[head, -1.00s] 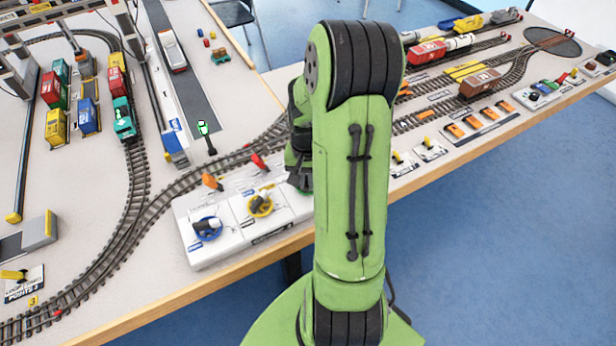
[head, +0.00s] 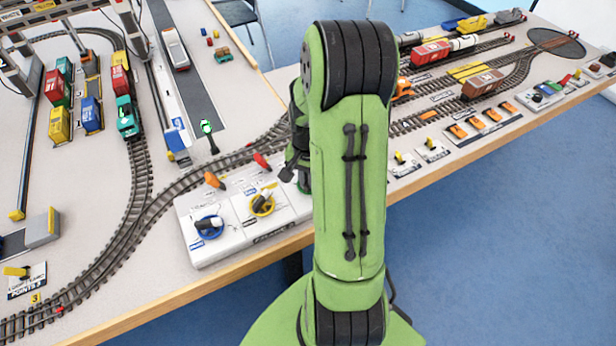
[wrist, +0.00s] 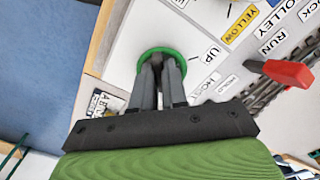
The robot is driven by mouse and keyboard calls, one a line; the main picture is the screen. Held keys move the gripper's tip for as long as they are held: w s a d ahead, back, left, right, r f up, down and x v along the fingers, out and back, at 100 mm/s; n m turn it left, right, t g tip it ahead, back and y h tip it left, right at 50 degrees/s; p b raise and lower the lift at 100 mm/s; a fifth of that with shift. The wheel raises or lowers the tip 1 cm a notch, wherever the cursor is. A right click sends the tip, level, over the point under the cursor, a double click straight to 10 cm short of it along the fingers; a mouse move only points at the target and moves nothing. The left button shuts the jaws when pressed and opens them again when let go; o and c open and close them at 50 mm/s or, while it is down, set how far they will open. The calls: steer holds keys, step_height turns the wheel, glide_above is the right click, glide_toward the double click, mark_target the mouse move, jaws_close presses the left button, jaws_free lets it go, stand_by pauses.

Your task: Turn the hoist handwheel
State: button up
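The hoist handwheel is a green ring (wrist: 180,54) on a white panel, beside labels reading "UP" and "HOIST" in the wrist view. My gripper (wrist: 160,68) is over it, its two grey fingers reaching down inside the ring. The fingers are close together and hide the middle of the wheel, so I cannot tell whether they grip its handle. In the head view my arm covers most of the gripper and wheel; only a bit of green rim (head: 303,185) shows at the arm's left edge.
The white control box (head: 225,238) also carries a blue-ringed wheel (head: 208,226) and a yellow-ringed wheel (head: 262,205). An orange lever (head: 213,180) and a red lever (head: 262,161) stand behind them. The red lever is close to my gripper in the wrist view (wrist: 284,72). Model tracks run behind the box.

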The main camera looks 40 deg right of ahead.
steer(key=o, duration=0.5)
steer(key=shift+c, duration=0.2)
step_height(320, 180, up, 16)
steer(key=p, duration=0.5)
steer(key=shift+f, duration=0.15)
